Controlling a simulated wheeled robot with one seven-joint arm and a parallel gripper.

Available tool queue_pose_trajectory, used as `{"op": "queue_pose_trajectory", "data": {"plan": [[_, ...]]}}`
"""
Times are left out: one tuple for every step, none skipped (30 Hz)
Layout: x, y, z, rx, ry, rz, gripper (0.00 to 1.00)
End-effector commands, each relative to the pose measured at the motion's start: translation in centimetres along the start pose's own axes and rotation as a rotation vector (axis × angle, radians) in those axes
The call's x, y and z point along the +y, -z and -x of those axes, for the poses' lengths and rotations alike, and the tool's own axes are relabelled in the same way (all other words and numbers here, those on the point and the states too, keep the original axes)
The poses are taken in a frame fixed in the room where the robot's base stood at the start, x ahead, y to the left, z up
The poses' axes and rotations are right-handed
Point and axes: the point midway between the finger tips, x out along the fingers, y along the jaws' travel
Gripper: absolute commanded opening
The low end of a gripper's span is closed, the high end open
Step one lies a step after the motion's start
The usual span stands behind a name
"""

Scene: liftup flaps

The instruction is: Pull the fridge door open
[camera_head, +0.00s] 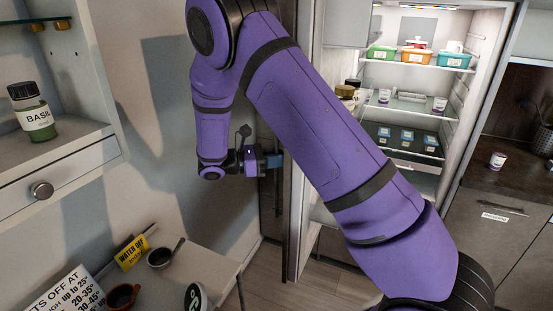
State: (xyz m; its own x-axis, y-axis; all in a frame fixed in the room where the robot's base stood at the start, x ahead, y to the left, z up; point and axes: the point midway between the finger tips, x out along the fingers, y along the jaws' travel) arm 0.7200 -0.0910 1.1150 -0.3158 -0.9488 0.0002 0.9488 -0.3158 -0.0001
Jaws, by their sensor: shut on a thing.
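The fridge door (305,150) stands well open and is seen nearly edge-on, left of the fridge's lit inside. Its dark outer face (270,215) is turned to the left. My gripper (277,161) is at this outer face, about halfway up, and is shut on the door's handle. The fingertips and handle are small and hard to make out. My purple arm crosses in front of the door and part of the fridge opening. The fridge shelves (420,106) show behind it, with colored tubs, jars and small packs.
A counter (205,262) with cups and signs is at the lower left. A wall shelf with a basil jar (34,112) and a knobbed drawer (41,190) is at the left. A dark-topped cabinet (500,230) stands at the right. Some wooden floor (275,292) is clear below the door.

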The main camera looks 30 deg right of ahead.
Motion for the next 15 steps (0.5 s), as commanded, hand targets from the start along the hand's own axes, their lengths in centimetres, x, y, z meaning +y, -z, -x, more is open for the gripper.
{"op": "queue_pose_trajectory", "data": {"plan": [[-0.12, 0.1, 0.14, 0.001, -0.001, 0.003, 0.0], [-0.12, 0.1, 0.14, 0.001, -0.001, 0.003, 0.0], [-0.12, 0.1, 0.14, 0.001, -0.001, 0.003, 0.0], [-0.12, 0.1, 0.14, 0.001, -0.001, 0.003, 0.0], [-0.12, 0.1, 0.14, 0.001, -0.001, 0.003, 0.0], [-0.11, 0.1, 0.14, 0.001, -0.001, 0.003, 0.21], [-0.11, 0.09, 0.13, 0.001, -0.001, 0.003, 0.28], [-0.1, 0.08, 0.12, 0.001, -0.001, 0.002, 0.35], [-0.09, 0.07, 0.11, 0.001, -0.001, 0.002, 0.39], [-0.08, 0.07, 0.1, 0.001, -0.001, 0.002, 0.39], [-0.07, 0.06, 0.09, 0.001, -0.001, 0.002, 0.39], [-0.06, 0.05, 0.08, 0.001, -0.001, 0.002, 0.39], [-0.05, 0.05, 0.07, 0.001, -0.001, 0.001, 0.39], [-0.05, 0.04, 0.07, 0.001, -0.001, 0.001, 0.39], [-0.04, 0.04, 0.06, 0.001, -0.001, 0.001, 0.39]]}}
